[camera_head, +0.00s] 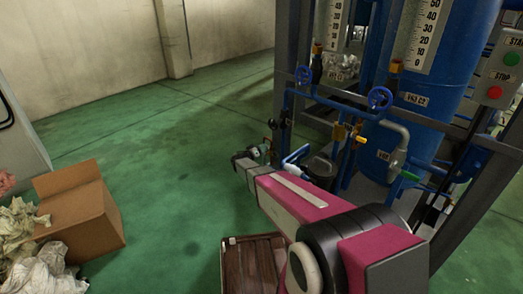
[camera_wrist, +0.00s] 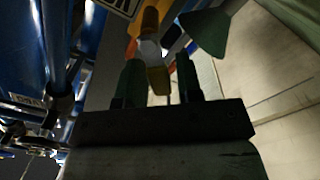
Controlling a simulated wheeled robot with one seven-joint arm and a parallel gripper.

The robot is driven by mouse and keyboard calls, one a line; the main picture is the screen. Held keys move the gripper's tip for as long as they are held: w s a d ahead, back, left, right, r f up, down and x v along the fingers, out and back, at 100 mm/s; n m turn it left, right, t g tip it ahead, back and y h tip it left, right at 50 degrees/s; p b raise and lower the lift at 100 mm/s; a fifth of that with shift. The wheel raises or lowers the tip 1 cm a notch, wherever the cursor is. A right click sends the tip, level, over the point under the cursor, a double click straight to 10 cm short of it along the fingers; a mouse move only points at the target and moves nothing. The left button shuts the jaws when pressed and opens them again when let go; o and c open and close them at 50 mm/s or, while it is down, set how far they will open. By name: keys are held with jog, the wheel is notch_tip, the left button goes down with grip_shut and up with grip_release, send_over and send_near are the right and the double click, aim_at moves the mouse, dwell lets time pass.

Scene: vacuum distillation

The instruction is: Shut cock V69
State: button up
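My gripper (camera_wrist: 158,64) shows in the wrist view with two dark green fingers standing apart. A yellow-orange piece (camera_wrist: 157,80), like a cock handle, shows between or just beyond the fingers, with gaps on both sides; I cannot tell whether they touch it. In the head view my pink arm reaches to the left in front of the rig, and the fingers cannot be made out clearly. A yellow handle (camera_head: 360,138), a green handle (camera_head: 409,176) and a blue lever (camera_head: 297,155) show on the pipework. I cannot read which one is V69.
The blue rig with a tank (camera_head: 440,65), grey frame posts and blue handwheels (camera_head: 380,98) fills the right. A START/STOP box (camera_head: 497,75) hangs at far right. A cardboard box (camera_head: 85,212) stands at left. Green floor (camera_head: 170,150) between is clear.

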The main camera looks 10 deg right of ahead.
grip_shut()
jog(key=n, duration=0.2)
jog(key=f, duration=0.1)
jog(key=shift+w+a+n, duration=0.2)
jog(key=shift+w+n, duration=0.05)
jog(key=shift+n, duration=0.15)
jog(key=shift+w+a+f+n, duration=0.1)
jog(key=shift+f+n, duration=0.1)
jog(key=shift+n, duration=0.5)
jog(key=shift+w+a+f+n, duration=0.1)
jog(key=shift+f+n, duration=0.05)
jog(key=shift+n, duration=0.55)
jog(key=shift+o, duration=1.8)
grip_release()
